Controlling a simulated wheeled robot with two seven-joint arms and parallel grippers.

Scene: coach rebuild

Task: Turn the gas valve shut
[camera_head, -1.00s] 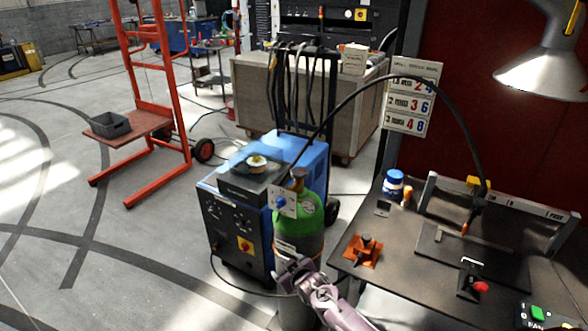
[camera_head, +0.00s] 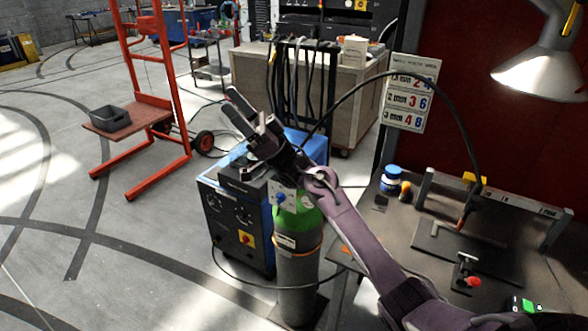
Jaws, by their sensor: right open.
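The gas cylinder (camera_head: 298,262), grey with a green top, stands upright beside the blue welding machine (camera_head: 225,218). A pale regulator plate with a blue knob (camera_head: 281,198) shows at its top. The gas valve itself is hidden behind my right gripper and wrist. My right gripper (camera_head: 229,100) is open and empty. Its arm comes in from the lower right and crosses in front of the cylinder's top. The fingers point up and left, over the welding machine in the picture. I cannot tell whether the hand touches anything. My left gripper is not in view.
The workbench (camera_head: 405,245) stands on the right with a blue-lidded jar (camera_head: 391,178), a clamp with a red knob (camera_head: 468,275) and a lamp (camera_head: 545,65) above. A black cable arches from the bench to the cylinder. A red trolley (camera_head: 165,100) stands left on open floor.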

